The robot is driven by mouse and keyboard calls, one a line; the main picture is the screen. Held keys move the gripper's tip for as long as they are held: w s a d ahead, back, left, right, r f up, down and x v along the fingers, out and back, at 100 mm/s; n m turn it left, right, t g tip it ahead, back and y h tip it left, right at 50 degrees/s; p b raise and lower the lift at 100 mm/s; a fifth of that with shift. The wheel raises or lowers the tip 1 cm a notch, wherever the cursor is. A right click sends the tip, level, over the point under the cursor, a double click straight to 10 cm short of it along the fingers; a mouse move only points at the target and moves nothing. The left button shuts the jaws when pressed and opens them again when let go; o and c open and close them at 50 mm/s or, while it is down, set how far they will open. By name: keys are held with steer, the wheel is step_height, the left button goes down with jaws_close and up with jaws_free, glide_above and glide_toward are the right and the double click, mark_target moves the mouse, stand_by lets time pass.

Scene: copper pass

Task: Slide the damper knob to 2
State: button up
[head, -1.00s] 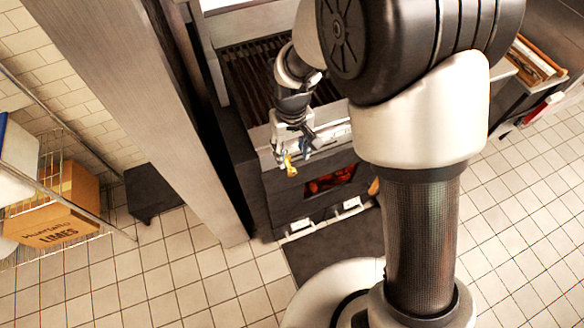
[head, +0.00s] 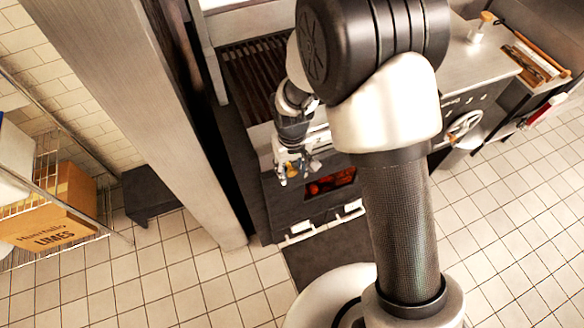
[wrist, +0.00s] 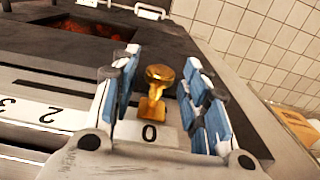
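The damper knob (wrist: 157,80) is a brass knob on a short foot, by the label marked 0 (wrist: 150,133). It stands between the two blue-padded fingers of my gripper (wrist: 163,68) in the wrist view, with a visible gap on each side. The fingers are open around it. More number labels (wrist: 48,115) run off to the left along the slot; the digits at the left edge are hard to read. In the head view my gripper (head: 289,170) is at the front left of the dark grill oven (head: 285,210); the knob there is too small to tell clearly.
A glowing fire opening (head: 331,184) lies just right of my gripper. A steel post (head: 180,110) stands to the left. A handwheel (head: 463,124) and a steel counter (head: 458,68) are to the right. Tiled floor is free in front.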

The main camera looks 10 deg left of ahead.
jaws_close()
steer(key=shift+d, duration=0.1)
stand_by(0.4)
steer(key=w+d, duration=0.1)
steer(key=d, duration=0.2)
steer(key=w+d, duration=0.4)
steer(key=d, duration=0.1)
steer(key=shift+d+p, duration=0.3)
steer(key=shift+o, duration=0.8)
jaws_free()
steer(key=shift+r, duration=0.15)
